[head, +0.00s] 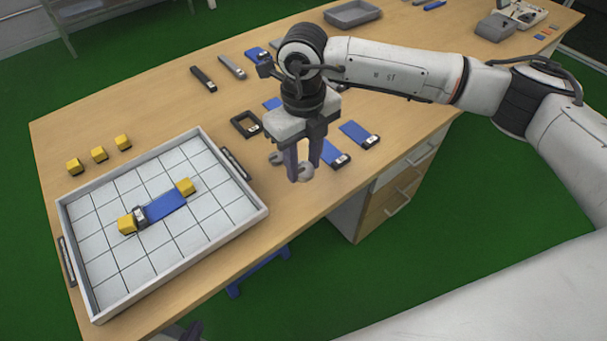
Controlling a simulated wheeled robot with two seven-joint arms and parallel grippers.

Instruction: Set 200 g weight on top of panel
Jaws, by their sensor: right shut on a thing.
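A blue panel (166,205) with a dark and silver end lies in the white gridded tray (230,225). A yellow block (127,224) is at its near-left end and another yellow block (186,187) at its far-right end. My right gripper (302,174) is shut on a grey rounded piece with notched ends, apparently the 200 g weight (278,158). It is held right of the tray, near the table's front edge; its marking is unreadable. A dark part at the bottom edge may be my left gripper (189,332); its jaws cannot be made out.
Several yellow blocks (99,154) stand behind the tray. Blue strips (359,134), dark strips (203,79) and a black frame (245,124) lie on the wooden table (170,110). A grey bin (352,13) is at the back. The tray's raised rim surrounds the panel.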

